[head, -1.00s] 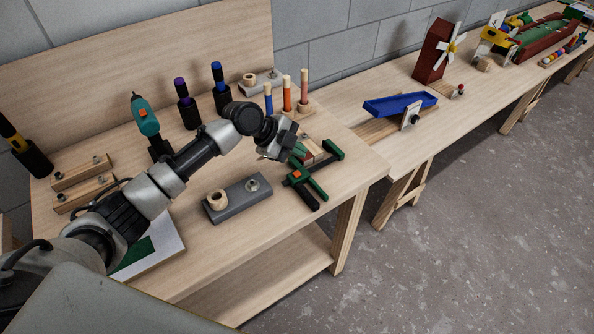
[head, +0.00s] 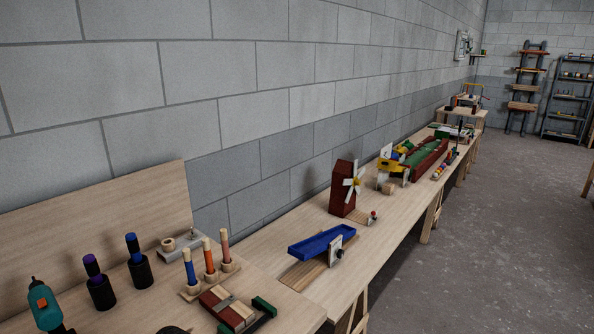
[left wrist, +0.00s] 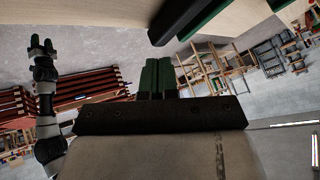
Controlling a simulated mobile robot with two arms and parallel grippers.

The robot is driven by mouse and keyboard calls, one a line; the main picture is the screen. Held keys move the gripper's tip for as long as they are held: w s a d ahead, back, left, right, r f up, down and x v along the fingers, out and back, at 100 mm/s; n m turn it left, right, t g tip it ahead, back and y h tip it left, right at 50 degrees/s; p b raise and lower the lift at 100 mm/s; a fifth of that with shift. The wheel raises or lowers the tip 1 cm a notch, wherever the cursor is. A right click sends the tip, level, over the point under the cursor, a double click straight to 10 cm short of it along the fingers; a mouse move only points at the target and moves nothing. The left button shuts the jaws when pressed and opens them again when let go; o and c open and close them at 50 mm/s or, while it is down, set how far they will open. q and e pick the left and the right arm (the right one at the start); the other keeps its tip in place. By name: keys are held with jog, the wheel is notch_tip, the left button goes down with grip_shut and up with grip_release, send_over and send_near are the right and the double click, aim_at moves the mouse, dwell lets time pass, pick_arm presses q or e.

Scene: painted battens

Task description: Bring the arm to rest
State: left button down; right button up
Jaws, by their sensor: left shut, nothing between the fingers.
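My left gripper (left wrist: 157,76) shows in the left wrist view as two green fingers side by side, shut and empty. It is out of the head view. In the left wrist view my right arm stands at the left, and its gripper (left wrist: 41,46) has two fingertips apart, with nothing seen between them. Red and pale battens (head: 228,308) lie near the front edge of the bench, beside a green and black clamp (head: 264,307). Dark and green bars, apparently the clamp, show at the top of the left wrist view.
Three coloured pegs (head: 208,258) stand on a wooden block behind the battens. Dark bottle-like holders (head: 138,262) and a teal drill (head: 44,305) stand to the left. A blue tray (head: 321,242) sits on the neighbouring bench. Open floor (head: 480,250) lies at the right.

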pick_arm(q)
jog(key=s+f+n+y, duration=0.25)
jog(key=s+n, duration=0.45)
jog(key=s, duration=0.5)
jog(key=s+a+r+n+y, duration=0.1)
jog(key=s+a+n+y, duration=0.1)
jog(key=s+a+n, duration=0.4)
jog(key=s+a+n+y, duration=0.2)
jog(key=s+n, duration=0.2)
jog(key=s, duration=0.4)
notch_tip(320, 180, down, 26)
jog(key=g, duration=0.1)
jog(key=s+a+f+g, duration=0.1)
jog(key=s+a+f, duration=0.1)
jog(key=s+f, duration=1.3)
jog(key=shift+s+a+f+m, duration=0.3)
jog(key=shift+s+a+f, duration=0.1)
jog(key=shift+s, duration=0.3)
jog(key=shift+y, duration=0.25)
